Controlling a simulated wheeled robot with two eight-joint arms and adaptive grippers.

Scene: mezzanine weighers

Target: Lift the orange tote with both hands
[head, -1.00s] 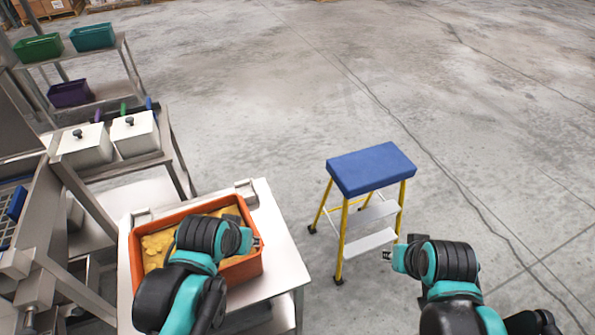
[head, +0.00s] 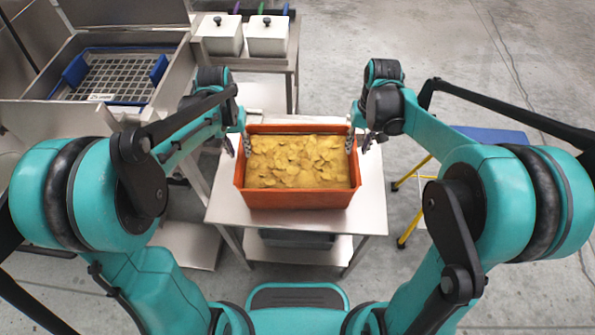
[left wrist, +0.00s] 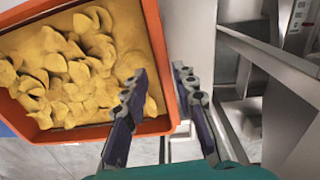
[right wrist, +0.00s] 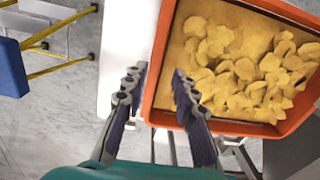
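The orange tote (head: 297,199) stands on a steel table in front of me, filled with yellow chip-like pieces (head: 300,162). My left gripper (head: 237,145) is at its left wall, my right gripper (head: 359,142) at its right wall. In the left wrist view the fingers (left wrist: 160,82) are apart, one over the contents and one outside the wall (left wrist: 158,45). The right wrist view shows the same at the other wall (right wrist: 158,65), with fingers (right wrist: 158,82) spread. Gaps remain between fingers and rim. How deep the fingertips reach is hard to tell.
The steel table (head: 225,205) has bare margin around the tote; a dark bin (head: 295,239) sits on its lower shelf. Two white lidded containers (head: 268,37) stand behind. A steel station with a blue-framed grid (head: 110,77) is at left. A blue-topped step stool (head: 490,135) is at right.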

